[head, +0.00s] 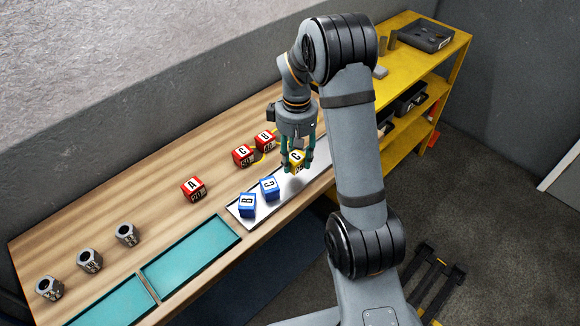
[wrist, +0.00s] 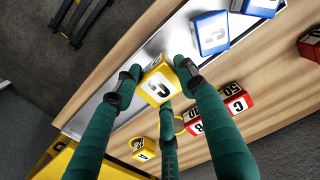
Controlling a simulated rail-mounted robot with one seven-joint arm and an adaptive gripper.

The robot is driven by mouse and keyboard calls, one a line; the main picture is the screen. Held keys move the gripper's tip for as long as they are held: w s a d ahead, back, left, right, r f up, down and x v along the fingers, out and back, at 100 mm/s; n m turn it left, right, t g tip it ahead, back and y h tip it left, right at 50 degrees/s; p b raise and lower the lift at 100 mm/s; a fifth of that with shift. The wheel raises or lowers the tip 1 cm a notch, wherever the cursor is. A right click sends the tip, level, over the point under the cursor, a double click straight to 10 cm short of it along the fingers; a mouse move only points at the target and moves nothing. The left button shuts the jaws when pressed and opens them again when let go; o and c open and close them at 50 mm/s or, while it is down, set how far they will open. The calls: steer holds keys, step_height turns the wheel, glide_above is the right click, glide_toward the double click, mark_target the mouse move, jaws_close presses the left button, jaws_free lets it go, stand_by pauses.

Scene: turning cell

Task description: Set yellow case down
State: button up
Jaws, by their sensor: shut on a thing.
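A yellow case with a white lettered face (head: 296,158) is between the fingers of my gripper (head: 297,163) in the head view. In the wrist view the yellow case (wrist: 159,86) is held among three green fingers, its letter facing the camera. My gripper is shut on it over the silver tray (head: 240,211), near the tray's wooden-bench side. Whether the case's underside touches the tray is hidden. Two blue cases, B (head: 247,205) and one beside it (head: 269,188), stand at the tray's left end.
Red cases A (head: 193,188), C (head: 243,155) and B (head: 265,141) stand on the wooden bench. A second yellow case (wrist: 143,149) and a yellow ring (wrist: 180,124) show in the wrist view. Metal nuts (head: 89,260) and teal trays (head: 192,258) lie left.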

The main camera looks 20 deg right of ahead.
mark_target(290, 179)
steer(key=shift+w+a+f, duration=0.2)
steer(key=shift+a+f, duration=0.2)
steer(key=shift+a, duration=0.3)
step_height(290, 179, down, 4)
steer(key=shift+r+p, duration=0.1)
steer(key=shift+p, duration=0.45)
steer(key=shift+f, duration=0.25)
steer(key=shift+f+b, duration=0.15)
steer(key=shift+b, duration=0.15)
steer(key=o, duration=1)
steer(key=shift+c, duration=0.2)
step_height(290, 179, up, 13)
steer(key=shift+f, duration=0.2)
